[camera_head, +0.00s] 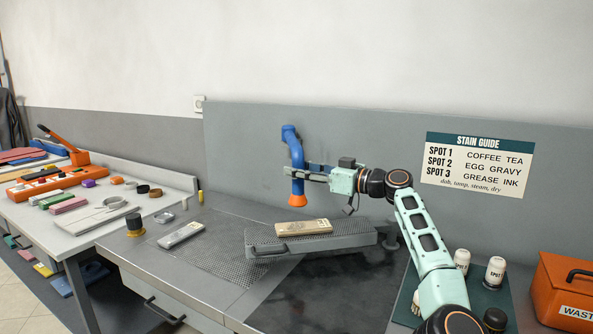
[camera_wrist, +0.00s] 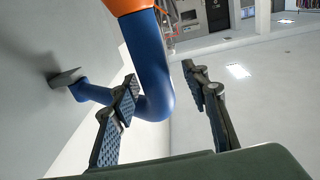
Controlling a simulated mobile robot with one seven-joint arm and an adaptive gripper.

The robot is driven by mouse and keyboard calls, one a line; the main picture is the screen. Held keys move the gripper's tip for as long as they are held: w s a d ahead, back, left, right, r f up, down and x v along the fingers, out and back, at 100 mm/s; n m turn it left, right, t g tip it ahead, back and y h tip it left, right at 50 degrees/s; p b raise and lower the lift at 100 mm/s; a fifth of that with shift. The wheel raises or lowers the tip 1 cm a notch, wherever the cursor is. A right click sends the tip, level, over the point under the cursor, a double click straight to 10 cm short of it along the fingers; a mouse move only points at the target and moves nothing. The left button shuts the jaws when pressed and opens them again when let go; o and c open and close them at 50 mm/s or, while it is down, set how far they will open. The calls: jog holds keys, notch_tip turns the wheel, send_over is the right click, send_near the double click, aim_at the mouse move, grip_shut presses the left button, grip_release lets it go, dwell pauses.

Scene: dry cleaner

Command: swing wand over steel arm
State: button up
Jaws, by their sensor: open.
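The wand (camera_head: 296,153) is a blue bent tube with an orange nozzle (camera_head: 297,201), mounted on the grey back panel and hanging down. My gripper (camera_head: 297,172) reaches it from the right and is open. In the wrist view, the blue tube (camera_wrist: 152,65) shows between the two fingers of my gripper (camera_wrist: 160,76), with a gap on the right finger's side; contact at the left finger is unclear. The steel arm (camera_head: 345,241) is a grey perforated board below the wand and slightly right. A beige block (camera_head: 303,228) lies on it.
Spot bottles (camera_head: 495,271) and an orange waste box (camera_head: 567,290) are at right. A cluttered side table (camera_head: 95,231) stands left.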

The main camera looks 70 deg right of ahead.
jog(key=s+a, duration=0.1)
jog(key=s, duration=0.9)
jog(key=shift+s+a, duration=0.3)
jog(key=shift+s, duration=0.05)
